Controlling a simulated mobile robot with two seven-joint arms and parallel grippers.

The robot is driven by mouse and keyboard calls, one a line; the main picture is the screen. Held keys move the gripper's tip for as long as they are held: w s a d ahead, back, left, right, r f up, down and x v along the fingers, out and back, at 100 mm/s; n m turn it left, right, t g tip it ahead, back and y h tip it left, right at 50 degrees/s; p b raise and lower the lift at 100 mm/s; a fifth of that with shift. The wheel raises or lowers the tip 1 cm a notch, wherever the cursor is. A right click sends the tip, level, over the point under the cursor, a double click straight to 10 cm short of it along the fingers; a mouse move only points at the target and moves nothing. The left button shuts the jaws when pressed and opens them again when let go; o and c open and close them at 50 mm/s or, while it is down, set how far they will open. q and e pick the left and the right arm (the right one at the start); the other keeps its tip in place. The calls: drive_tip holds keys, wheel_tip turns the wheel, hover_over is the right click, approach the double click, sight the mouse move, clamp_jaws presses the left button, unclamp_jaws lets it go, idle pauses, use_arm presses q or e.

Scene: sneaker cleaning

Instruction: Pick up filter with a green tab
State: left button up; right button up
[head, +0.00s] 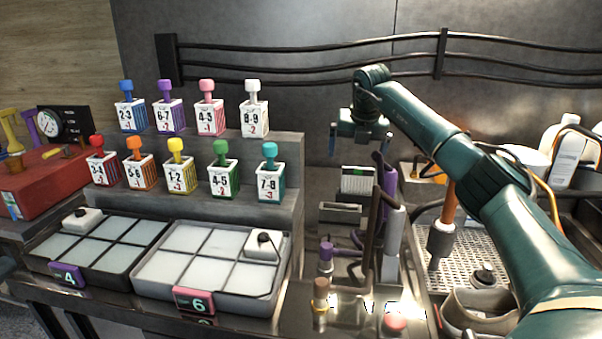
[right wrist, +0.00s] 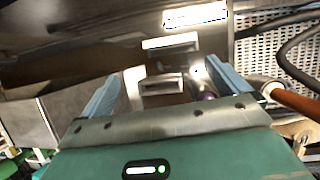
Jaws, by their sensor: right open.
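A white ribbed block (head: 358,180), which looks like a filter, stands in a dark holder right of the stepped bottle stand. I cannot make out a green tab on it for certain. An open grey slot holder (head: 341,213) sits just in front of it. My right gripper (head: 360,148) is open and empty above the white block, fingers pointing down. In the right wrist view, its two fingers (right wrist: 165,72) spread on either side of two pale rectangular holders (right wrist: 162,86), with nothing between the fingers.
Dark and purple upright handles (head: 388,185) stand close right of the holders. The stepped stand (head: 240,195) with several capped bottles is at left, behind two gridded trays (head: 150,275). A perforated drip tray (head: 460,255) lies at right.

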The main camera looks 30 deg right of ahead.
sight(358, 177)
drive_tip(key=shift+m+g+h, duration=0.3)
drive_tip(key=p+x, duration=0.1)
drive_tip(key=x, duration=0.5)
drive_tip(key=shift+d+f, duration=0.25)
drive_tip(key=shift+f, duration=0.1)
use_arm(q)
drive_tip(key=shift+s+d+f+g+p, duration=0.15)
drive_tip(key=shift+s+d+f+g, duration=0.15)
drive_tip(key=shift+s, duration=0.3)
drive_tip(key=shift+s+d+f+g+p, duration=0.2)
drive_tip(key=shift+s+g, duration=0.1)
drive_tip(key=shift+s, duration=0.25)
use_arm(e)
drive_tip(key=shift+d+x, duration=0.2)
drive_tip(key=shift+x, duration=1.2)
drive_tip(key=shift+d+x, duration=0.15)
drive_tip(key=shift+x, duration=1.3)
drive_tip(key=shift+s, duration=0.1)
drive_tip(key=c, duration=0.9)
drive_tip(key=shift+c, duration=0.2)
drive_tip(key=shift+r, duration=0.1)
